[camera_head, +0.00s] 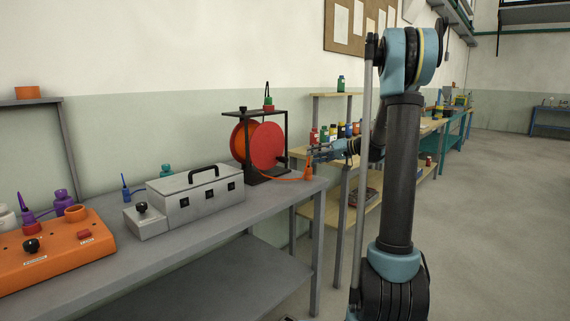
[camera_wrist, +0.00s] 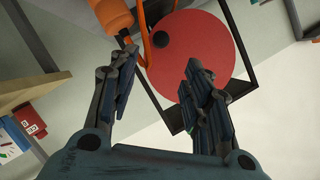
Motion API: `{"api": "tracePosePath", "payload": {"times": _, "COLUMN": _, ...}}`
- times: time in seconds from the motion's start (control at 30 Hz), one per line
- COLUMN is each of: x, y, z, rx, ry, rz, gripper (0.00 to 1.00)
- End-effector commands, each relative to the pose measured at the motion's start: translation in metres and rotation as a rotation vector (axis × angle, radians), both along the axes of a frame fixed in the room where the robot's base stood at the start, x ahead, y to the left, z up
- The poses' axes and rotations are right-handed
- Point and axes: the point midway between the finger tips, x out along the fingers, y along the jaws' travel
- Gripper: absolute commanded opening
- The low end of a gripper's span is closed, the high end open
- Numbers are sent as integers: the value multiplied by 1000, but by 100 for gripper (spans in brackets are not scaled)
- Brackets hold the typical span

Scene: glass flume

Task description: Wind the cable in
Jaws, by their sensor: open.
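The cable reel, with a large red disc (camera_head: 267,146), stands in a dark frame (camera_head: 284,140) near the far end of the grey bench. An orange cable (camera_head: 283,179) runs from the reel to an orange connector (camera_head: 308,171) at the bench's end. In the wrist view the red disc (camera_wrist: 194,58) fills the upper middle, with a black round knob (camera_wrist: 159,39) near its edge. The orange connector (camera_wrist: 102,14) is at the upper left. My gripper (camera_head: 316,155) is open and empty, beside the reel; its fingers (camera_wrist: 160,62) frame the disc's lower left part.
A grey metal box (camera_head: 196,197) with a black handle and an orange box (camera_head: 56,252) stand on the grey bench (camera_head: 205,233). Several coloured bottles (camera_head: 335,132) stand on a wooden bench behind my gripper. The floor (camera_head: 490,230) at right is clear.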

Motion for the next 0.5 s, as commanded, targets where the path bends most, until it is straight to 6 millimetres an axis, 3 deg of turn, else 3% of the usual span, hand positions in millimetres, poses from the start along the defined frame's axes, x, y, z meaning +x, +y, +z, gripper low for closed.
{"api": "tracePosePath", "payload": {"times": 0.5, "x": 33, "y": 80, "z": -26, "rx": -2, "ry": 1, "rz": 2, "gripper": 44}}
